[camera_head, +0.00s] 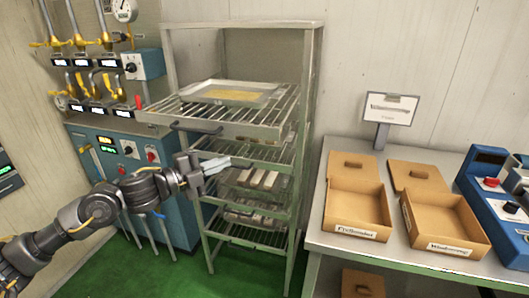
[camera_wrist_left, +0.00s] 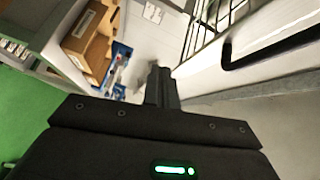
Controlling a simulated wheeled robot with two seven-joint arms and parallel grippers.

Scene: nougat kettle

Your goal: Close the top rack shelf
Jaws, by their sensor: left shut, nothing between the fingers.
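The metal rack (camera_head: 312,130) stands in the middle of the head view. Its top rack shelf (camera_head: 225,124), a wire shelf, sticks out toward the left and front of the frame. A shallow metal tray with a flat yellowish slab (camera_head: 238,95) lies on it. A dark handle (camera_head: 195,130) is on the shelf's front; a black handle also shows at the upper right of the left wrist view (camera_wrist_left: 228,54). My left gripper (camera_head: 220,164) is shut and empty, below and apart from the handle. Its closed fingers show in the wrist view (camera_wrist_left: 160,84). My right gripper is out of view.
Lower shelves (camera_head: 262,178) hold several wrapped blocks. A blue control cabinet (camera_head: 118,158) with valves above stands left of the rack. On the right, a table (camera_head: 318,215) carries cardboard boxes (camera_head: 357,210) and a blue machine (camera_head: 490,195). Green floor shows in front.

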